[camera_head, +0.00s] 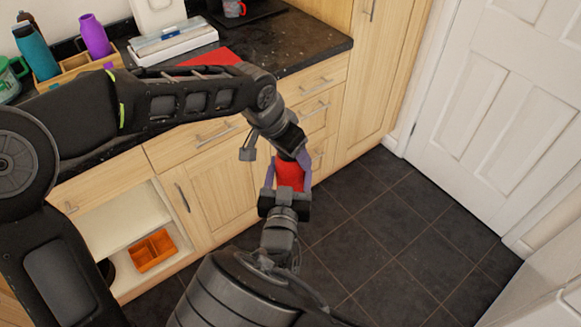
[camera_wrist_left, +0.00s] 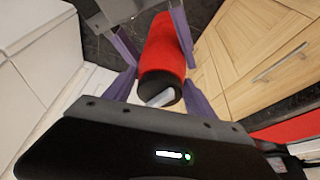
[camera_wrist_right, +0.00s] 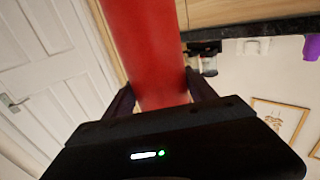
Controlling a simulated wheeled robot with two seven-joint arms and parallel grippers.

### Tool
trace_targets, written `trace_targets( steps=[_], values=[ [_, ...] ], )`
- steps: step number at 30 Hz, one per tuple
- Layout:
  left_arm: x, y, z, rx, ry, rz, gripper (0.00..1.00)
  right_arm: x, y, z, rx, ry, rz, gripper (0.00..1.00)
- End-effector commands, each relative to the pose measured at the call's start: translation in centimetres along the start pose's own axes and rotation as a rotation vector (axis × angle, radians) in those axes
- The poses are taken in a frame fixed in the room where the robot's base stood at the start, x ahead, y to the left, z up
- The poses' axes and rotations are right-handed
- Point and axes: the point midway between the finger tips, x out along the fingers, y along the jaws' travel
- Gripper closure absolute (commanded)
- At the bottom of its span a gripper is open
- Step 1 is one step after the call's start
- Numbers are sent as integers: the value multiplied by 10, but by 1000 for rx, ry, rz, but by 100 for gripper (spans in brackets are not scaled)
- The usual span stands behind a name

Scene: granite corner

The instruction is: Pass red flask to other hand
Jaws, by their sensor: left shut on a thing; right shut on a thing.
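The red flask (camera_head: 290,175) is held in the air between my two grippers, in front of the cabinets. My left gripper (camera_head: 288,153) reaches it from above, at its dark-capped end. In the left wrist view the red flask (camera_wrist_left: 166,45) shows its black cap toward the camera, with purple fingers on both sides. My right gripper (camera_head: 288,188) is shut on the flask from below. In the right wrist view the red body (camera_wrist_right: 148,50) rises between the dark fingers, and its held end is partly hidden by the gripper.
The dark counter (camera_head: 300,45) behind carries a purple bottle (camera_head: 95,36), a teal bottle (camera_head: 36,51), a white box (camera_head: 173,43) and a red mug (camera_head: 233,8). An orange divided bin (camera_head: 152,250) sits in the open cabinet. The tiled floor (camera_head: 410,240) at right is clear.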

Motion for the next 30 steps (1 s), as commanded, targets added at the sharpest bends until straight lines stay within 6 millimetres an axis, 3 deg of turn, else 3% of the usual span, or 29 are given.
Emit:
trace_targets(
  steps=[9,10,19,30],
  values=[
    [-1,0,-1,0,2,-1,100,0,0,0,0,0,0,97],
    [-1,0,-1,0,2,-1,34,0,0,-1,1,3,0,97],
    [0,0,0,0,1,-1,10,0,0,-1,1,3,0,97],
    [-6,-1,-1,0,2,-2,10,0,0,-1,1,3,0,97]
  ],
)
